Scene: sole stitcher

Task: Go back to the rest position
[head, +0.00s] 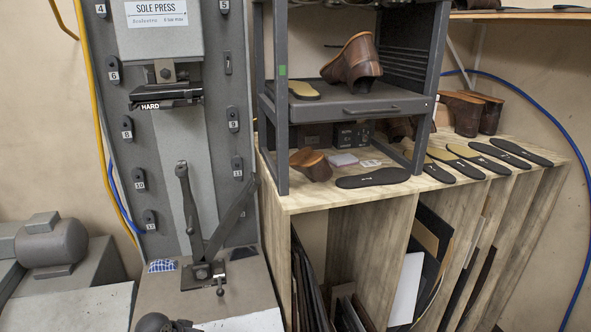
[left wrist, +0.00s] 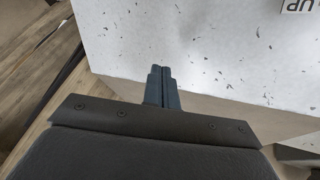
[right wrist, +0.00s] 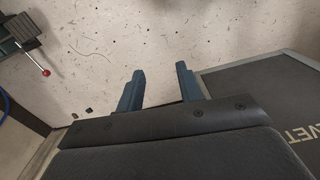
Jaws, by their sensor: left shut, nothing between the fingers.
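My left gripper (left wrist: 160,72) shows in the left wrist view. Its two dark blue fingers are together with nothing between them, in front of a pale speckled surface (left wrist: 215,50). My right gripper (right wrist: 160,70) shows in the right wrist view. Its fingers stand apart with nothing between them, in front of another pale speckled surface (right wrist: 150,30). Neither gripper can be made out clearly in the head view. The grey sole press (head: 225,120) stands left of centre there, with a black part marked HARD and dark lever arms below it.
A wooden rack (head: 335,205) with soles and shoes stands right of the press, with a grey shelf unit (head: 280,110) on it. A grey motor-like machine (head: 52,242) is at left. In the right wrist view, a red-knobbed lever (right wrist: 46,72) is at left and a dark panel (right wrist: 265,95) at right.

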